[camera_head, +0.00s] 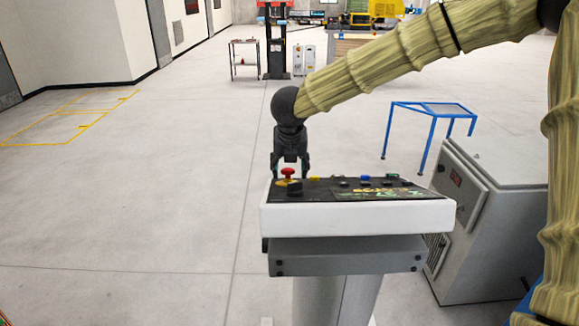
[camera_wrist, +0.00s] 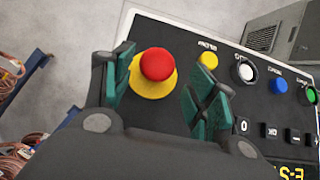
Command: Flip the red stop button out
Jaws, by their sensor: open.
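The red stop button (camera_head: 288,172) stands at the left end of the control panel (camera_head: 357,214) in the head view. In the wrist view the red button (camera_wrist: 157,64) is a round mushroom head over a yellow disc (camera_wrist: 153,87). My gripper (camera_head: 291,168) points down over the panel with its fingers on either side of the button. In the wrist view my gripper (camera_wrist: 163,88) is open, with one dark green finger left of the button and the other to its right. A gap shows between the button and each finger.
A yellow button (camera_wrist: 208,60), a white knob (camera_wrist: 244,70), a blue button (camera_wrist: 279,86) and a green button (camera_wrist: 311,95) sit to the right on the panel. A grey cabinet (camera_head: 495,225) stands right of the panel. The floor at left is clear.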

